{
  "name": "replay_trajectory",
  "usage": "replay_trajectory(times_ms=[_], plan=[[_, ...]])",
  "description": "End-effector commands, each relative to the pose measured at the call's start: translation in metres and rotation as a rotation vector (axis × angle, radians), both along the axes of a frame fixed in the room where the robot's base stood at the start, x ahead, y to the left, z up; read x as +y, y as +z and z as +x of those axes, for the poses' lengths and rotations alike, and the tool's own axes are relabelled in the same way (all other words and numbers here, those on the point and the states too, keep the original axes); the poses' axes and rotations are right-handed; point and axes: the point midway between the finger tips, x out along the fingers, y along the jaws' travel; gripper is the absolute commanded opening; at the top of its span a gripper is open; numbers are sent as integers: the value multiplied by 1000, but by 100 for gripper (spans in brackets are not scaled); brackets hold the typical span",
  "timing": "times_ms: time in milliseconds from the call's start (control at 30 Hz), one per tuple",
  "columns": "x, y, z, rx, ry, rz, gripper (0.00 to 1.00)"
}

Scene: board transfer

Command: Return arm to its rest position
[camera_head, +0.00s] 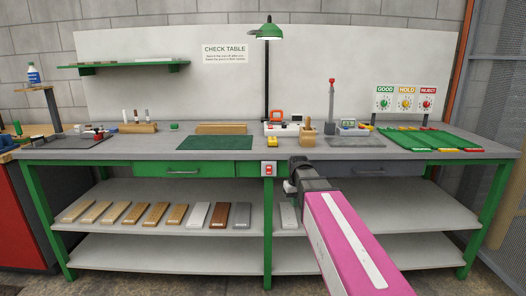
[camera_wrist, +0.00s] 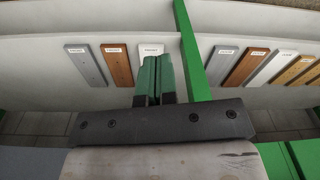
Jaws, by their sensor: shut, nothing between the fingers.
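My arm with its pink link reaches from the lower right of the head view toward the workbench. My gripper (camera_head: 290,187) is at the bench's front edge, just right of the red switch box, and its fingers are small there. In the wrist view its green fingers (camera_wrist: 157,78) are pressed together with nothing between them. They point toward the shelf (camera_wrist: 155,45), just left of a green upright in that view.
The workbench (camera_head: 330,154) has a green mat (camera_head: 215,143) and several tools on top. Several labelled boards (camera_head: 154,214) lie on the upper shelf. A light board (camera_head: 289,215) lies right of the middle green leg (camera_head: 268,240). The bottom shelf is bare.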

Motion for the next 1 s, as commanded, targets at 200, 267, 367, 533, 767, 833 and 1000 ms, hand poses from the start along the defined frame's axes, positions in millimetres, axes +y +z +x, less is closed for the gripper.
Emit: replay_trajectory(times_ms=[200, 267, 367, 533, 767, 833, 1000], plan=[[-24, -71, -58, 27, -83, -8, 0], [-30, -87, -73, 34, -106, -10, 0], [-39, -113, -99, 43, -142, -13, 0], [-51, -146, -136, 56, -193, -19, 0], [-58, -164, -156, 61, -224, -21, 0], [-58, -165, -157, 60, -226, -20, 0], [-58, -165, -156, 60, -226, -20, 0]])
